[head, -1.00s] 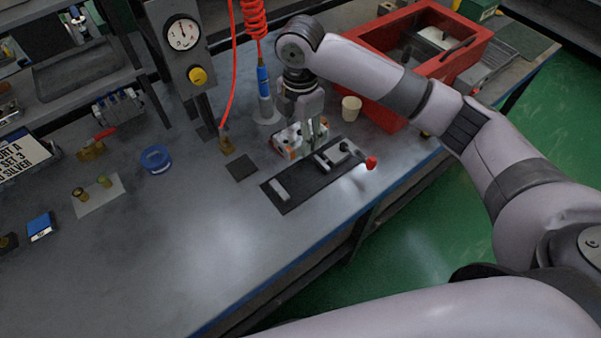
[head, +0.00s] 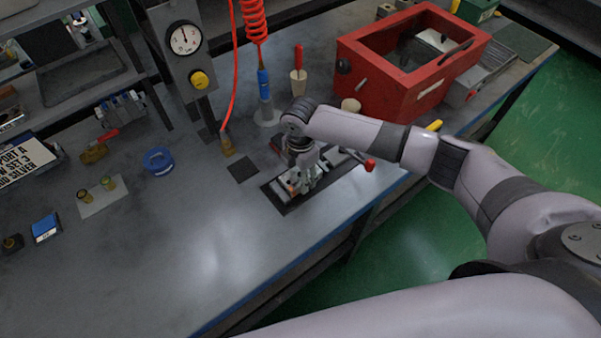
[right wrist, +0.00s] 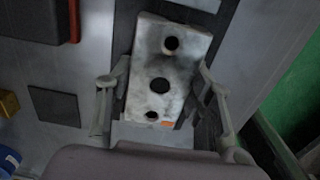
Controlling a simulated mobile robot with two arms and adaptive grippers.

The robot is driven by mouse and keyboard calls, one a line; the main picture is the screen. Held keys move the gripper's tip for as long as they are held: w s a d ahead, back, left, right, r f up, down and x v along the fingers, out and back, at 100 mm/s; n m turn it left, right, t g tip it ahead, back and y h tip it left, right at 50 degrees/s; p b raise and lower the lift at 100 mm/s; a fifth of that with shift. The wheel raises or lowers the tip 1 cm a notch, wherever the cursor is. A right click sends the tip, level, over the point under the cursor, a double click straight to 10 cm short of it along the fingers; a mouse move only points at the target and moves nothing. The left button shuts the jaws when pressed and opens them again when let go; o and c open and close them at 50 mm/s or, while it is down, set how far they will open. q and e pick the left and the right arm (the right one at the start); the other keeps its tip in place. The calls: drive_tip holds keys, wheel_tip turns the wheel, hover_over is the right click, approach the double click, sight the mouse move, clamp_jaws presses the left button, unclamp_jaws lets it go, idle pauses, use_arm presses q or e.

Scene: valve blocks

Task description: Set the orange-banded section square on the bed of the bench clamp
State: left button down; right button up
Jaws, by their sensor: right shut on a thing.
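The orange-banded section (right wrist: 159,84) is a worn, pale metal block with three dark holes in its face; a bit of orange (right wrist: 168,124) shows at its near end. My right gripper (head: 299,187) is shut on it, with a finger along each long side in the right wrist view. In the head view it is over the left part of the bench clamp's dark bed (head: 284,207). The block lies roughly along the bed; I cannot tell whether it touches it. The clamp's red-knobbed handle (head: 370,165) is to the right. My left gripper is not in view.
A red box (head: 390,85) stands behind right. A gauge panel (head: 186,40), red coiled hose (head: 254,20) and dark square pad (head: 242,169) are behind and left of the clamp. A blue tape roll (head: 158,160) lies further left. The front left bench is clear.

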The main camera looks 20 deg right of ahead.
drive_tip(key=o, duration=1.6)
wheel_tip(320, 180, up, 12)
drive_tip(key=b, duration=0.2)
